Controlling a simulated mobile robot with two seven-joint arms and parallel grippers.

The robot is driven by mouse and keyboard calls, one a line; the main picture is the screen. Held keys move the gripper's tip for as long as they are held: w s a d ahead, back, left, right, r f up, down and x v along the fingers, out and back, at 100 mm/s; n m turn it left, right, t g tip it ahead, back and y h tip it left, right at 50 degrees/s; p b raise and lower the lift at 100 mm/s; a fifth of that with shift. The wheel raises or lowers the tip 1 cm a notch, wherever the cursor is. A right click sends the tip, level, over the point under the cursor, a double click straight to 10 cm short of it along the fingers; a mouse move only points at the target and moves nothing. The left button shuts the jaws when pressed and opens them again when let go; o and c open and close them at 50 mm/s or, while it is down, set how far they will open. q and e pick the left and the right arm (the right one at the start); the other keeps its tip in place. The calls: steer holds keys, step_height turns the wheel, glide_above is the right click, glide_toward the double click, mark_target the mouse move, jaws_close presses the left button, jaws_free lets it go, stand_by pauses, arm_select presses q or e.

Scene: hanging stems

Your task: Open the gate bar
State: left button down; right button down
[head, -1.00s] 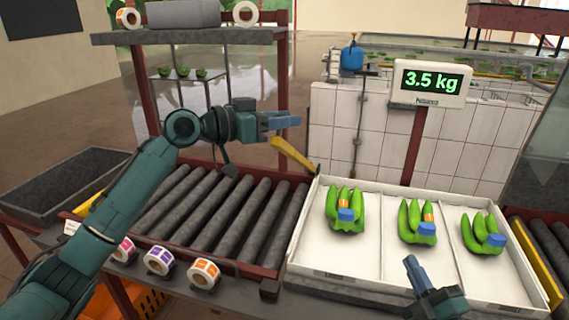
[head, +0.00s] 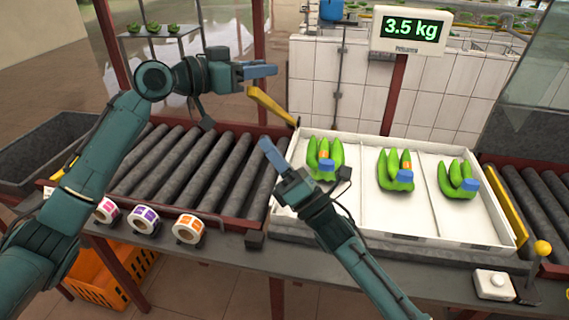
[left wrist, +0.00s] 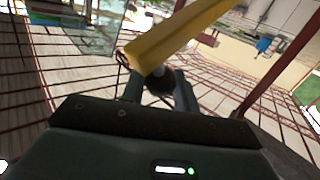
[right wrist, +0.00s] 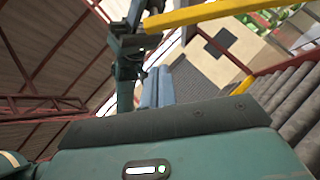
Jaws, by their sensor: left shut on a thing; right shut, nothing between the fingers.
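The yellow gate bar (head: 271,106) is tilted up at the left edge of the white tray. Its lower right end is near the tray's back left corner. My left gripper (head: 262,71) is at the bar's raised end, shut on a dark round knob (left wrist: 158,82) just by the bar; the left wrist view shows the bar (left wrist: 180,38) passing over the fingertips. My right gripper (head: 270,150) is shut and empty, below the bar, at the tray's left edge. The right wrist view shows the bar (right wrist: 205,14) above its fingers, apart from them.
The white tray (head: 350,225) holds green banana bunches in its compartments. Grey rollers (head: 190,175) lie left of it. A scale display (head: 410,30) stands behind on a red post. Another yellow bar (head: 510,208) lies at the tray's right side. Label rolls (head: 145,220) line the front rail.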

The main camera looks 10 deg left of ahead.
arm_select(q)
steer(key=shift+f, duration=0.15)
arm_select(e)
steer(key=w+a+r, duration=0.2)
steer(key=w+r, duration=0.2)
steer(key=r, duration=0.1)
steer(key=shift+a+r, duration=0.15)
steer(key=shift+r, duration=0.05)
